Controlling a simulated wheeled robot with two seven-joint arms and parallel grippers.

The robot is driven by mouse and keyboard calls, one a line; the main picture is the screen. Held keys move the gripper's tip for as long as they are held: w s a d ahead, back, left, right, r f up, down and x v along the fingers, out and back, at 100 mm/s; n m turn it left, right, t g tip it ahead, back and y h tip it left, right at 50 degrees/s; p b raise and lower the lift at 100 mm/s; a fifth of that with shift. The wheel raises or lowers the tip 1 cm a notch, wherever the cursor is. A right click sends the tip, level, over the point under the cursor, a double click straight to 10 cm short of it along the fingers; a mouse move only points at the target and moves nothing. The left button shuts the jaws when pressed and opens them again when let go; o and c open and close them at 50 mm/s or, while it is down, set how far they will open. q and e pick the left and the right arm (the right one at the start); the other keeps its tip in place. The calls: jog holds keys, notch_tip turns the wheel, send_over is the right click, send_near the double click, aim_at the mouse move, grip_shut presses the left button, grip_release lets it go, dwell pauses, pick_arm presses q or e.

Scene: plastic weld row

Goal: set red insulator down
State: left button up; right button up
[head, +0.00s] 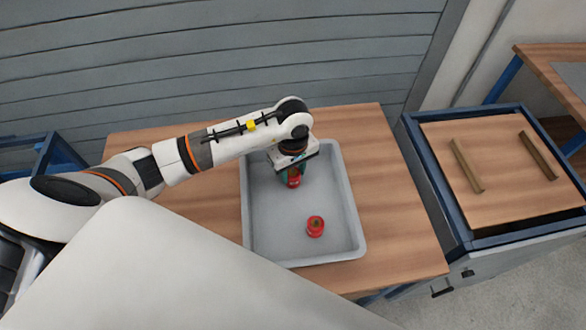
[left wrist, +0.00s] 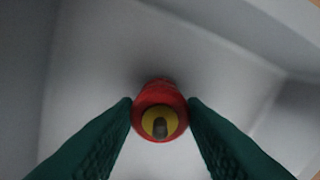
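A red insulator (left wrist: 160,92) with a yellow and dark centre is between the green fingers of my left gripper (left wrist: 160,112), which touch it on both sides. In the head view the left gripper (head: 293,170) points down into the grey tray (head: 353,215), with the red insulator (head: 294,182) partly hidden under it. I cannot tell whether the insulator touches the tray floor. A second red insulator (head: 315,226) stands in the tray, nearer the front and apart from the gripper. My right gripper is not in view.
The tray sits on a wooden table (head: 400,200), with bare wood on both sides. A blue-framed cart (head: 452,207) with two wooden bars (head: 467,165) on its top stands at the right. A grey slatted wall (head: 200,60) is behind the table.

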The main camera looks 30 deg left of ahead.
aim_at(293, 169)
pick_arm(q)
jog(key=o, duration=0.4)
jog(key=shift+c, duration=0.2)
jog(key=shift+r, duration=0.15)
notch_tip(293, 169, up, 12)
jog(key=b, duration=0.2)
dwell(0.4)
